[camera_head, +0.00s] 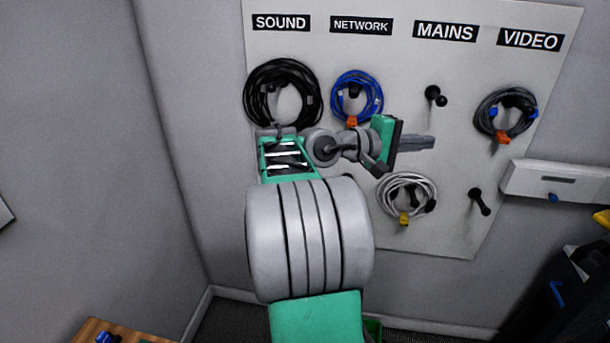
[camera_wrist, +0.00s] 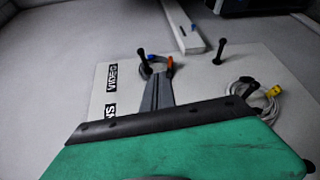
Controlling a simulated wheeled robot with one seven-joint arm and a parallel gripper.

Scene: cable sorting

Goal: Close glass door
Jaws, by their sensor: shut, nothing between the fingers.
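My gripper (camera_head: 420,142) is in front of the cable board, near its middle, with its fingers pointing right and shut with nothing between them. In the wrist view my gripper (camera_wrist: 158,80) shows as narrow grey fingers pressed together, pointing toward the board's VIDEO side. I cannot make out a glass door in either view.
A pale board (camera_head: 455,75) carries labels and pegs. Black (camera_head: 262,88), blue (camera_head: 345,105), grey (camera_head: 490,110) and white (camera_head: 392,188) cable coils hang on it. A white wall box (camera_head: 570,180) is to the right. A dark rack (camera_head: 565,300) stands lower right, a wooden surface (camera_head: 85,333) lower left.

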